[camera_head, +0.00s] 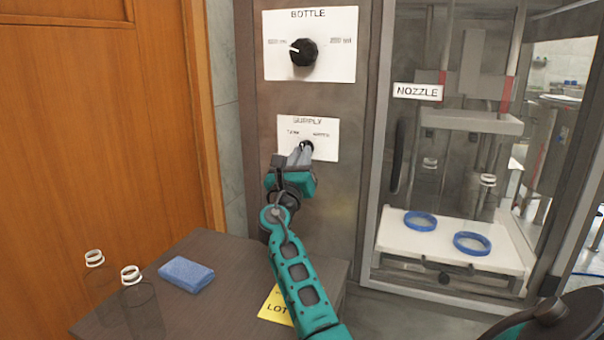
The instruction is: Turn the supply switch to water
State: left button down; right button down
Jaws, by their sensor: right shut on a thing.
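The supply switch (308,145) is a small black knob on a white plate (325,128) headed SUPPLY, on the grey metal panel. Small labels stand to its left and right; the left one looks like TANK and the right one like WATER. My right gripper (301,154) reaches up from below and is shut on the switch, its grey fingers covering the lower left of the knob. The knob's pointer is hidden, so I cannot tell which way it points. My left gripper is not in view.
A BOTTLE dial (303,52) is above the switch. A glass NOZZLE cabinet (450,262) with blue rings (420,221) is at right. A dark table (225,315) below holds clear bottles (143,305), a blue sponge (187,274) and a yellow LOT card (275,306). A wooden door (90,140) is at left.

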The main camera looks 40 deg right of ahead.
pick_arm(q)
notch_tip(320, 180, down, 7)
jog(key=b, duration=0.7)
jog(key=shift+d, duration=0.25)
pick_arm(e)
jog(key=shift+w+a+r+m+g+h, duration=0.25)
jog(key=shift+m+g, duration=1.05)
jog(key=shift+m, duration=1.35)
jog(key=shift+d+f+m+g+h, duration=0.15)
jog(key=shift+m+g+h, duration=0.2)
jog(key=shift+m+g, duration=1.65)
jog(key=shift+w+a+r+m+g+h, duration=0.25)
jog(key=shift+m+g, duration=0.35)
jog(key=shift+m, duration=2.75)
jog(key=shift+s+d+f, duration=0.1)
jog(key=shift+d+f, duration=0.05)
jog(key=c, duration=1.1)
grip_release()
jog(key=shift+c, duration=0.2)
